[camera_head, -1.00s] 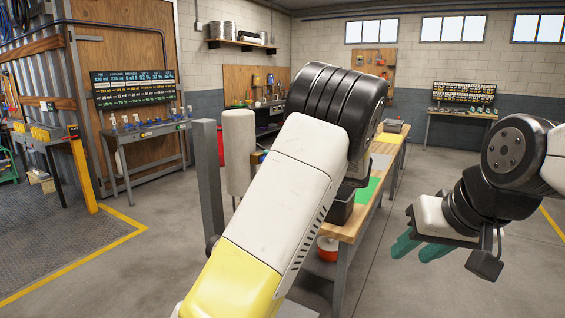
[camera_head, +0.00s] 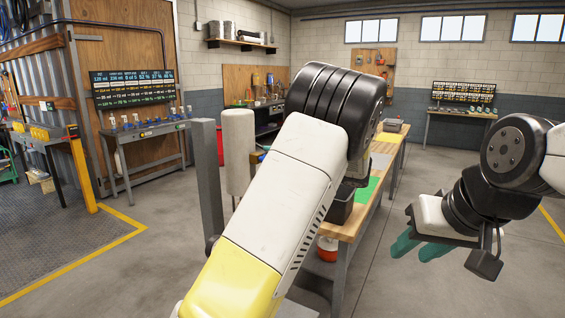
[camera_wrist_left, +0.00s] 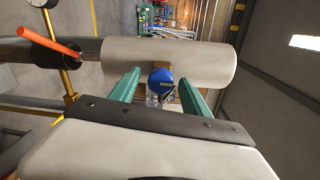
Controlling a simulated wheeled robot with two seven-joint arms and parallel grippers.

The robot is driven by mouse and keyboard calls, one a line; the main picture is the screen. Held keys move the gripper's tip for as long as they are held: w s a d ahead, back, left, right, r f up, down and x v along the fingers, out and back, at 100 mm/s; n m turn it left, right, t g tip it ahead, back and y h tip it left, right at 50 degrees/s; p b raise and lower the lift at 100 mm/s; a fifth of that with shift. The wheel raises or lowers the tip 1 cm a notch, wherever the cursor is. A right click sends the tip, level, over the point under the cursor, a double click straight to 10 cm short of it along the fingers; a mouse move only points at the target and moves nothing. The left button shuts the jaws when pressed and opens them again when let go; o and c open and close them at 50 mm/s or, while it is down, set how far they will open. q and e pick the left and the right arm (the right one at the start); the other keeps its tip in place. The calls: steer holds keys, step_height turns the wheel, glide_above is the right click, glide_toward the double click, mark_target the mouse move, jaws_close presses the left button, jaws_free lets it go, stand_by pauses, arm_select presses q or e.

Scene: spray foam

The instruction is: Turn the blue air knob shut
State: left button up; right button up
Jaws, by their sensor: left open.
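The blue air knob (camera_wrist_left: 161,78) is a round blue cap in the left wrist view, in front of a pale cylinder (camera_wrist_left: 190,62). My left gripper (camera_wrist_left: 160,82) has its two green fingers apart, one on each side of the knob. Gaps show between the knob and both fingers. In the head view my left arm hides the left gripper and the knob. My right gripper (camera_head: 420,246) is at the right of the head view, over open floor and away from the knob. Its two green fingers show slightly apart with nothing between them.
A wooden workbench (camera_head: 349,231) with a black bin (camera_head: 340,207) stands behind my left arm. A grey post (camera_head: 208,175) and a pale upright cylinder (camera_head: 238,150) stand left of it. An orange tube (camera_wrist_left: 50,37) shows in the left wrist view. Floor at the right is clear.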

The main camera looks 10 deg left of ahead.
arm_select(q)
steer(key=v, duration=0.7)
steer(key=shift+s+d, duration=0.15)
steer(key=shift+d, duration=0.2)
steer(key=s+a+f+n+g+h, duration=0.2)
steer(key=s+a+f+g+h, duration=0.35)
steer(key=s+a+h, duration=0.5)
steer(key=s+d+r+n+t+h, duration=0.1)
steer(key=s+d+t+h, duration=0.2)
steer(key=s, duration=0.6)
steer(key=s+d+r+n+t+h, duration=0.1)
steer(key=s+h, duration=0.4)
steer(key=s, duration=0.5)
steer(key=shift+d+r+n+t, duration=0.15)
steer(key=shift+d+n+t, duration=0.55)
steer(key=shift+d+t, duration=0.25)
steer(key=shift+s, duration=0.1)
arm_select(e)
steer(key=shift+c, duration=0.3)
